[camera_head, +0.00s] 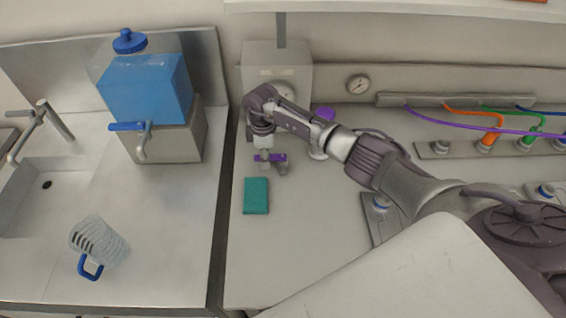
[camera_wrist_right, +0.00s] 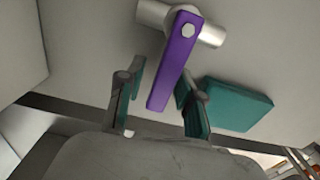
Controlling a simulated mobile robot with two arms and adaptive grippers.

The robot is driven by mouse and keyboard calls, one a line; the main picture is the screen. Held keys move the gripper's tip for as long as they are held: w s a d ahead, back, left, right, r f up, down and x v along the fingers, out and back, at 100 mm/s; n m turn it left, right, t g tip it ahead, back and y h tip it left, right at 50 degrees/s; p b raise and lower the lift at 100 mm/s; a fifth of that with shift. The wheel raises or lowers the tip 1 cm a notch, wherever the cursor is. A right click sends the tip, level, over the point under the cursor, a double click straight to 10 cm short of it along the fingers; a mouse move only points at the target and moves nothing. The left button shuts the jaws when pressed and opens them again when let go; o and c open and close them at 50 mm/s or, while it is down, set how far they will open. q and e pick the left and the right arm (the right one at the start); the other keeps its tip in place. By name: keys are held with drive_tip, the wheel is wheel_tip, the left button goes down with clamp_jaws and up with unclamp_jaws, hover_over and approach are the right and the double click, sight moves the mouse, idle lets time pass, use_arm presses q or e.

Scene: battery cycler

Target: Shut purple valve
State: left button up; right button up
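The purple valve handle (camera_wrist_right: 174,62) fills the middle of the right wrist view, pivoting on a short grey pipe (camera_wrist_right: 207,33). It also shows in the head view as a small purple bar (camera_head: 270,157) below my right gripper. My right gripper (camera_wrist_right: 158,108) is open, with its two teal-padded fingers on either side of the handle. The handle's free end lies between the fingers, and I see gaps, so it does not look gripped. In the head view the fingers (camera_head: 267,165) are small and partly hidden by the wrist. My left gripper is not in view.
A green sponge (camera_head: 256,195) lies on the counter just in front of the valve and shows beside the right finger in the wrist view (camera_wrist_right: 232,103). A grey box (camera_head: 275,62) stands behind.

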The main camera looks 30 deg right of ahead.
drive_tip(key=shift+r, duration=0.1)
wheel_tip(320, 180, up, 8)
drive_tip(key=p, duration=0.6)
drive_tip(key=shift+w+d+p, duration=0.1)
drive_tip(key=shift+w+p, duration=0.05)
drive_tip(key=shift+p, duration=0.2)
